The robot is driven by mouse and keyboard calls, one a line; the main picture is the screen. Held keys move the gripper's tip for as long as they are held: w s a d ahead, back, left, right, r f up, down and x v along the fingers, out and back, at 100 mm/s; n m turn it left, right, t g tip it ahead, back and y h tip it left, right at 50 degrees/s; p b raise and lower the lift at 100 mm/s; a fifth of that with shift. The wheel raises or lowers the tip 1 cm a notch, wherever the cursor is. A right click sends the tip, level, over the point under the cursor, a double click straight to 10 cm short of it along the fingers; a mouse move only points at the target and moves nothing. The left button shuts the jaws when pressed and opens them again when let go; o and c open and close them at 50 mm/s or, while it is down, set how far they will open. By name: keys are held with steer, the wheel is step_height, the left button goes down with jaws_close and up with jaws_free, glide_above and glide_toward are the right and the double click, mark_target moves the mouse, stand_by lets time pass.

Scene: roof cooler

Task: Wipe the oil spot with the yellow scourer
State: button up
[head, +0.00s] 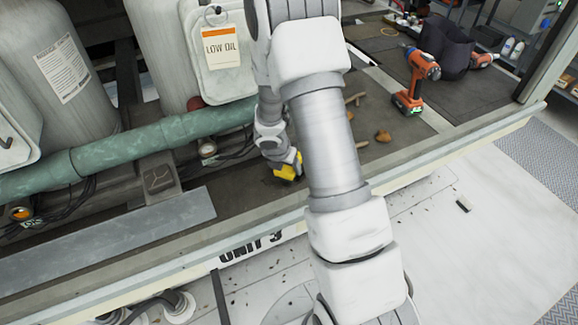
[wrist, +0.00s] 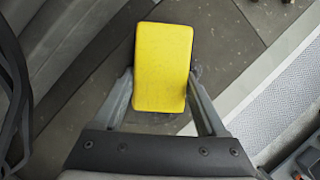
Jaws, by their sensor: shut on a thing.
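The yellow scourer (wrist: 163,68) is a flat yellow block held between the two fingers of my gripper (wrist: 160,92) in the wrist view. In the head view the scourer (head: 288,167) shows small, beside the left edge of my arm, low over the dark floor of the unit. My gripper (head: 287,172) is shut on it there. I cannot tell whether the scourer touches the floor. A dark patch (head: 275,180) shows beside the scourer in the head view; I cannot tell whether it is the oil spot. My arm hides part of the floor.
A green pipe (head: 150,142) and grey tanks (head: 58,58) with a LOW OIL tag (head: 222,47) stand left of my gripper. The unit's pale front rim (head: 455,135) runs along the near side.

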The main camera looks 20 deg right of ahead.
mark_target(280, 173)
steer(key=shift+a+n+b, duration=0.3)
steer(key=shift+a+b, duration=0.05)
steer(key=shift+a, duration=0.9)
steer(key=shift+s+b, duration=0.55)
steer(key=shift+s, duration=0.25)
steer(key=shift+s+d+r, duration=0.1)
steer(key=shift+s+d, duration=0.05)
steer(key=shift+s, duration=0.5)
steer(key=shift+s+d+f+b, duration=0.1)
steer(key=shift+s+f+b, duration=0.1)
steer(key=shift+s+b, duration=0.85)
steer(key=shift+s+d+b, duration=0.1)
steer(key=shift+s+b, duration=0.45)
steer(key=shift+s, duration=0.35)
steer(key=shift+a+r, duration=0.1)
steer(key=shift+a, duration=0.85)
steer(key=shift+a+r, duration=0.1)
steer(key=shift+a, duration=0.15)
steer(key=shift+w+p, duration=1.1)
steer(key=shift+w, duration=0.65)
steer(key=shift+w+a+p, duration=0.1)
steer(key=shift+w+p, duration=1.4)
steer(key=shift+w, duration=0.35)
steer(key=shift+w+a, duration=0.1)
steer(key=shift+a, duration=0.05)
